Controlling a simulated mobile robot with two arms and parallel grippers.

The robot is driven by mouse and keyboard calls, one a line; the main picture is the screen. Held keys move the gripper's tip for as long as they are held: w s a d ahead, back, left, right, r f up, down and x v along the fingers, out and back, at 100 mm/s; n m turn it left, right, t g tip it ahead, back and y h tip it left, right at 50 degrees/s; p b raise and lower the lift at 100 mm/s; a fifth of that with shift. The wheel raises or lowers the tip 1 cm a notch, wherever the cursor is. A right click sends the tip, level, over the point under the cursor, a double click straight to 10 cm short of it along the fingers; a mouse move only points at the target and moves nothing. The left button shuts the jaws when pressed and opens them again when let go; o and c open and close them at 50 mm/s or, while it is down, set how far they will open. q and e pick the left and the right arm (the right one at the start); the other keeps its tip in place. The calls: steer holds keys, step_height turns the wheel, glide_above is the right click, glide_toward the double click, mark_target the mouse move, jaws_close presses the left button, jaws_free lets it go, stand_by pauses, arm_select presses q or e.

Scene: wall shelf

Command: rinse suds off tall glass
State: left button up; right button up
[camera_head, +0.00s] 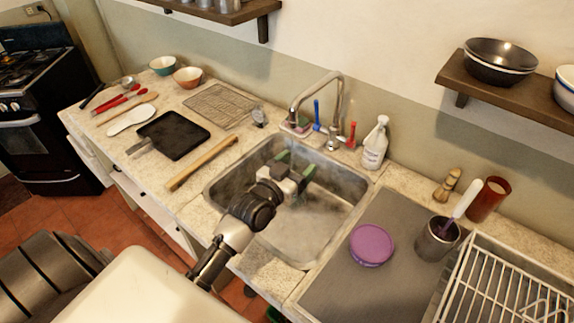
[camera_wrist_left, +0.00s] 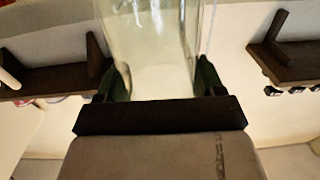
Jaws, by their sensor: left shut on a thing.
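My left gripper (camera_head: 296,164) reaches over the sink (camera_head: 318,225), below and in front of the tap (camera_head: 334,92). It is shut on a tall clear glass (camera_wrist_left: 155,45), whose lower part shows between the fingers in the left wrist view (camera_wrist_left: 155,85). The glass is hard to make out in the head view. I cannot tell whether suds are on it, and no clear water stream shows. My right gripper is not in view.
A spray bottle (camera_head: 375,143) and brushes stand behind the sink. A purple lid (camera_head: 372,245), a metal cup (camera_head: 437,240) and a white dish rack (camera_head: 505,285) are on the right.

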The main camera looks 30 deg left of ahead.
arm_select(q)
steer(key=s+d+r+p, duration=0.3)
steer(key=s+r+p, duration=0.1)
steer(key=p, duration=0.2)
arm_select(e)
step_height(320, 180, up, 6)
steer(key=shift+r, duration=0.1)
